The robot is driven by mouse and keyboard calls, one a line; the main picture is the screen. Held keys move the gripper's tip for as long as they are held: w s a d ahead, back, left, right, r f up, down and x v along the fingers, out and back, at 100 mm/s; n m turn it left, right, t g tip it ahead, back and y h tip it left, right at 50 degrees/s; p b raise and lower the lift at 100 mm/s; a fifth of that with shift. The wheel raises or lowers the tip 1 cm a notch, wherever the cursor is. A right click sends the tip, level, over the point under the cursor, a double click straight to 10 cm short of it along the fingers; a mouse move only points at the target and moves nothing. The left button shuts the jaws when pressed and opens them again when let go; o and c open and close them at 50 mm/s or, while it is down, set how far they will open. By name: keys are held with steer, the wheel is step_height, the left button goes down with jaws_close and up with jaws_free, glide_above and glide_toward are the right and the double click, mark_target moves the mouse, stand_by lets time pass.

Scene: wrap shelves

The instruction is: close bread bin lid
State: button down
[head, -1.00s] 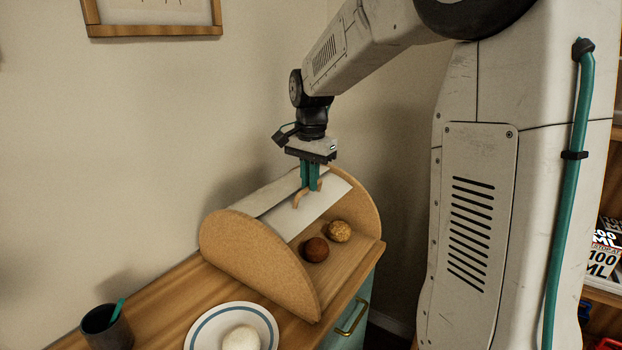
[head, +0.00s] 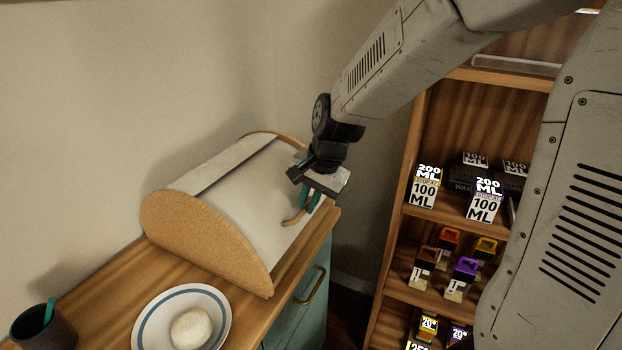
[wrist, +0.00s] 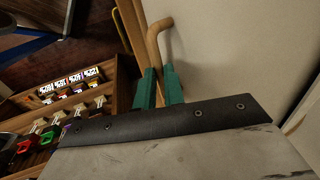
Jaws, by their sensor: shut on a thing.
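The bread bin (head: 215,240) has cork-like rounded end panels and stands on the wooden counter. Its curved white lid (head: 250,203) now covers the front, and no bread shows inside. A wooden handle (head: 294,218) sticks out from the lid near its lower front. My gripper (head: 311,200) has green fingers shut on this handle, at the front right of the bin. In the wrist view the green fingers (wrist: 160,90) stand either side of the bent wooden handle (wrist: 155,42), against the pale lid (wrist: 235,60). Whether the lid's bottom edge touches the base is hard to tell.
A blue-rimmed plate (head: 150,335) with a pale round roll (head: 191,329) stands in front of the bin. A dark cup (head: 38,328) is at the left. A shelf (head: 392,235) with boxes and small containers stands to the right, past a gap.

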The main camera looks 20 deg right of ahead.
steer(key=shift+s+d+f, duration=0.3)
steer(key=shift+s+f, duration=0.1)
steer(key=shift+f, duration=0.35)
steer(key=c, duration=2.1)
jaws_free()
steer(key=shift+s+d+f, duration=0.1)
steer(key=shift+s+d, duration=0.1)
steer(key=shift+s, duration=0.05)
steer(key=o, duration=0.6)
steer(key=shift+w+d, duration=0.1)
steer(key=shift+d, duration=0.1)
steer(key=shift+a, duration=0.3)
steer(key=v, duration=0.7)
steer(key=shift+r, duration=0.4)
steer(key=shift+d, duration=0.1)
